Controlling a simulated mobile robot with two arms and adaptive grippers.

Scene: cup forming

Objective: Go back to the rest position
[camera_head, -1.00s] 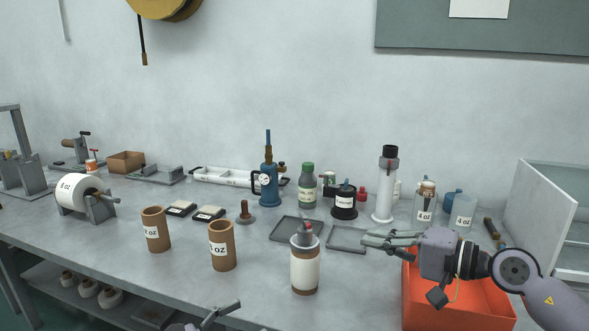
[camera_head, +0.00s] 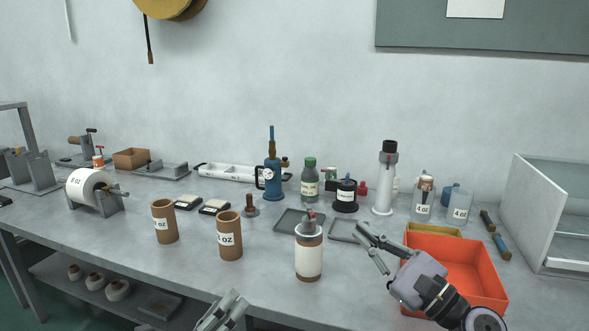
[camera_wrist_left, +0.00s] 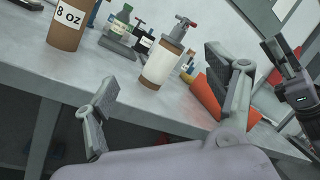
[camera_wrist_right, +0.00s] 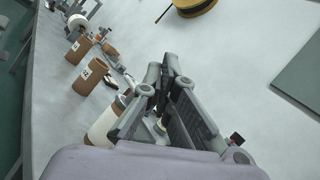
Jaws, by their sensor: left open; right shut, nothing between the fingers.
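My left gripper (camera_head: 222,311) is low at the front edge of the table in the head view. In the left wrist view its two fingers (camera_wrist_left: 160,95) stand wide apart with nothing between them. My right gripper (camera_head: 372,238) is shut and empty, its fingers above the table just left of the orange bin (camera_head: 470,268). Its closed fingers (camera_wrist_right: 164,72) fill the middle of the right wrist view. A brown cup with a white band (camera_head: 309,256) and a metal piece on top stands upright left of my right gripper, apart from it.
Two brown labelled cups, one at the left (camera_head: 165,222) and one nearer the middle (camera_head: 230,236), stand near the front. A white roll (camera_head: 85,187) is at the left. Bottles, a blue pump (camera_head: 272,178) and dark trays (camera_head: 300,219) stand behind. An open grey box (camera_head: 545,205) is at right.

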